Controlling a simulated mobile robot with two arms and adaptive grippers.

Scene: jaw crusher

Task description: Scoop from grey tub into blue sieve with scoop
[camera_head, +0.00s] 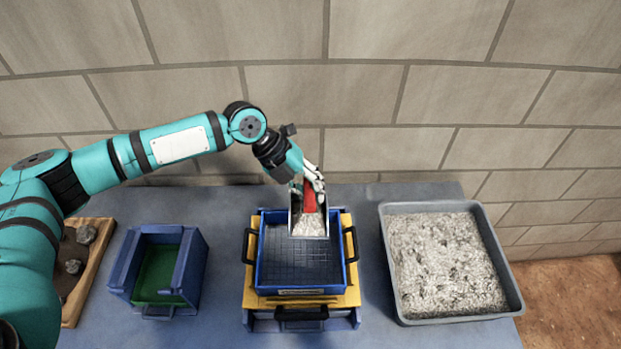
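My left gripper (312,177) is shut on the scoop (296,210), which has a red handle part and a metal pan. The pan holds some pale grey granular material and is over the back part of the blue sieve (262,262). The sieve sits on a yellow frame with black handles at its sides, and its dark mesh looks mostly bare. The grey tub (510,282) stands at the right, filled with pale grey granular material. My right gripper is not in view.
A blue box with a green inside (198,262) stands left of the sieve. A wooden tray (98,262) with rocks lies at the far left, partly behind my arm. A block wall (420,100) rises behind the table. The gap between sieve and tub is clear.

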